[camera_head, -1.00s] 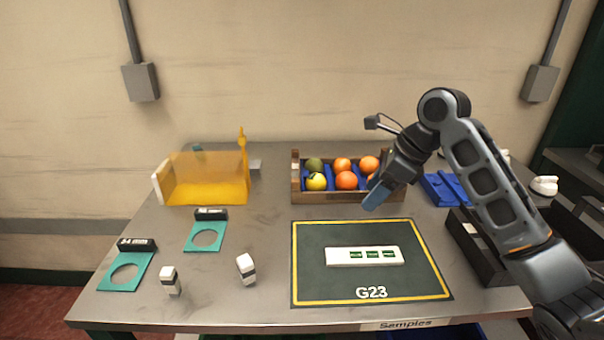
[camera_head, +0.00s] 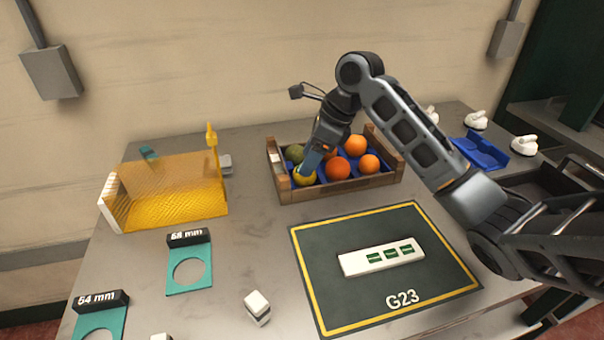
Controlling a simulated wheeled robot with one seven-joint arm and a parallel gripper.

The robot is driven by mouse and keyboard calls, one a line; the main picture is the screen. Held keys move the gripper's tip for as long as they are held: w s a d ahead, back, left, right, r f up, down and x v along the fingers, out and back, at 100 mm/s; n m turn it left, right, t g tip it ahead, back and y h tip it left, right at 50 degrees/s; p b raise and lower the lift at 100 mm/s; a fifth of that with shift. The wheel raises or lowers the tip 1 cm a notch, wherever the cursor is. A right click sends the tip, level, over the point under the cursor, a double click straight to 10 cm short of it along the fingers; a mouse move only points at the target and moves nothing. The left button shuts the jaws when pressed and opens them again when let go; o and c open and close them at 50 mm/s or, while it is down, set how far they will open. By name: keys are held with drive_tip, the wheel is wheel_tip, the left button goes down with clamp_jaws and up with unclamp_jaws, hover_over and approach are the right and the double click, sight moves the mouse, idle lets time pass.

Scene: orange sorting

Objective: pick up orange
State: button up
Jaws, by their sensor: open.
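Several oranges lie in a wooden crate (camera_head: 345,190) with a blue liner at the back middle of the table. One orange (camera_head: 338,168) is at the front, one orange (camera_head: 355,145) at the back, and a smaller orange (camera_head: 369,164) at the right. Another at the back is partly hidden by my gripper. A yellow fruit (camera_head: 304,177) is at the front left and a green fruit (camera_head: 294,153) behind it.
A dark mat (camera_head: 345,312) marked G23 lies in front of the crate, with a white strip (camera_head: 381,257) on it. A yellow transparent bin (camera_head: 170,195) and teal ring gauges (camera_head: 189,270) are at the left. A blue tray (camera_head: 480,150) is at the right.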

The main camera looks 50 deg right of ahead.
drive_tip(key=shift+s+x, duration=0.2)
drive_tip(key=shift+x, duration=2.05)
drive_tip(key=shift+f, duration=0.1)
drive_tip(key=shift+c, duration=0.3)
drive_tip(key=c, duration=0.6)
